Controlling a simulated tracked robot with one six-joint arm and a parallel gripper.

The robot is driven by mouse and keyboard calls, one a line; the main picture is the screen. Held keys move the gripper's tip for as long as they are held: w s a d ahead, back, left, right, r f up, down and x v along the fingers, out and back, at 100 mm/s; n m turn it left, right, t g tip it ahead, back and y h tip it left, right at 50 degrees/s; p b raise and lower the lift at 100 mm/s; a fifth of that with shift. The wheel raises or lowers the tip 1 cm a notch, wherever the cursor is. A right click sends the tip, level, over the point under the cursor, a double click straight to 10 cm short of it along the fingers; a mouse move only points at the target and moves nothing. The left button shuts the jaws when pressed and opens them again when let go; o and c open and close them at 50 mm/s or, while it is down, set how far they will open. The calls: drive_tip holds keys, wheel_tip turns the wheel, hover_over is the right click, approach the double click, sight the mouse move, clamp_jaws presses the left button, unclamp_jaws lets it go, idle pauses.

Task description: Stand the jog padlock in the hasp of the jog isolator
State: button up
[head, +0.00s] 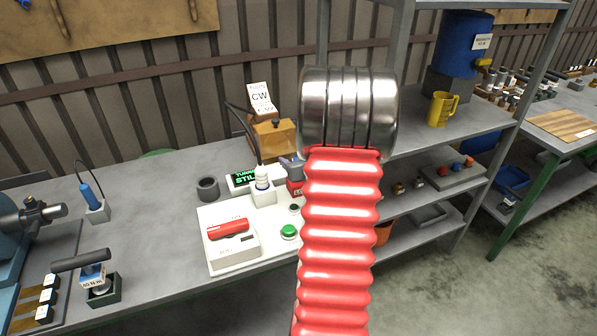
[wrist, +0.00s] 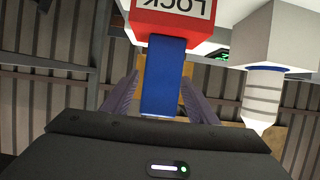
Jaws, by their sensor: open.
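A red block lettered LOCK, which looks like the jog padlock (head: 296,188), stands on the bench at the right of the white panel, partly hidden by my arm. In the wrist view, which looks upside down, the red block (wrist: 175,18) has a blue tab (wrist: 163,78) on it. My gripper (wrist: 160,85) is open, with one finger on each side of the blue tab. Whether the fingers touch it cannot be told. In the head view my gripper (head: 290,162) is mostly behind my arm. I cannot tell for sure which unit is the jog isolator; its hasp is not clear.
A white panel (head: 214,268) carries a red handle (head: 228,228) and a green button (head: 288,232). A green-lit display (head: 243,178) and a dark ring (head: 208,188) are nearby.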

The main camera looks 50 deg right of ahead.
drive_tip(key=shift+c, duration=0.3)
drive_tip(key=c, duration=1.2)
